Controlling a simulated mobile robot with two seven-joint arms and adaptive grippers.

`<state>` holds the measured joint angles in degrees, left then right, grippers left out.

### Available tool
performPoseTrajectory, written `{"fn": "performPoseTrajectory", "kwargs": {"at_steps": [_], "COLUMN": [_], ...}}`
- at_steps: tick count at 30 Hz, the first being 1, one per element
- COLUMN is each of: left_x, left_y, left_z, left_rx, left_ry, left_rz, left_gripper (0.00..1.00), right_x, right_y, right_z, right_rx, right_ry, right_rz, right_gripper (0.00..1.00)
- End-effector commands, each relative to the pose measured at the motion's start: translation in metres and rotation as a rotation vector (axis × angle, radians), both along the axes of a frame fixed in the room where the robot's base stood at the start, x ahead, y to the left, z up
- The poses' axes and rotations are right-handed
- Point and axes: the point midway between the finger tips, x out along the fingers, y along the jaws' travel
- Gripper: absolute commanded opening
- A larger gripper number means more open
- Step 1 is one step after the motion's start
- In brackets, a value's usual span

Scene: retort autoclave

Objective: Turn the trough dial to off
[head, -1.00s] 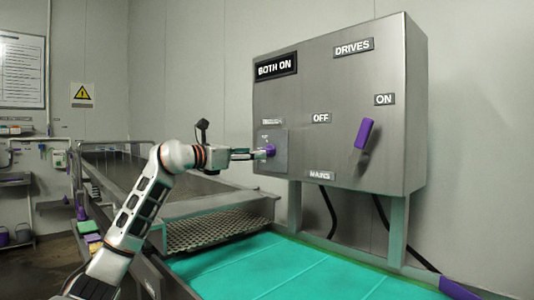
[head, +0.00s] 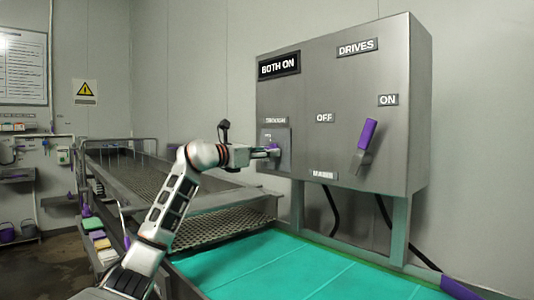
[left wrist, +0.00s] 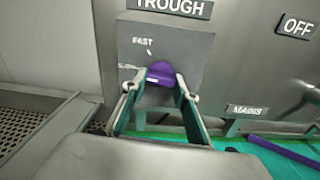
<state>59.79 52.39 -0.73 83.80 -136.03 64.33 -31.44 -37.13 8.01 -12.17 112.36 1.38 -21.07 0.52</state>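The trough dial is a small purple knob (left wrist: 166,73) on a grey plate below the TROUGH label in the left wrist view. It also shows in the head view (head: 272,148), partly hidden by my gripper. FAST and SLOW are marked on the plate to its upper left and left. My left gripper (left wrist: 157,84) is open, with one finger on each side of the knob. The left finger looks apart from it; the right finger is very close, and I cannot tell whether it touches. My right gripper is not in view.
The control box (head: 340,100) carries a BOTH ON sign (head: 279,65) and a larger purple lever (head: 364,143) between OFF and ON. A teal belt (head: 280,265) runs below the box. A perforated metal trough (head: 160,180) extends back left.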

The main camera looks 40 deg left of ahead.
Motion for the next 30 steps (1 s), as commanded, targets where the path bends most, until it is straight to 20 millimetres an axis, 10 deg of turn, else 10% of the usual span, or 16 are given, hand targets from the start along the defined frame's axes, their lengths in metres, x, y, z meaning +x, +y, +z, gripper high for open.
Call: {"fn": "performPoseTrajectory", "kwargs": {"at_steps": [30], "left_x": [-0.001], "left_y": [-0.003], "left_z": [0.002], "left_rx": [-0.605], "left_ry": [0.052], "left_rz": [0.0], "left_gripper": [0.07], "right_x": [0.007], "right_y": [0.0], "right_z": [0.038], "right_rx": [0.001], "right_ry": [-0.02], "right_rz": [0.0], "right_gripper": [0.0]}}
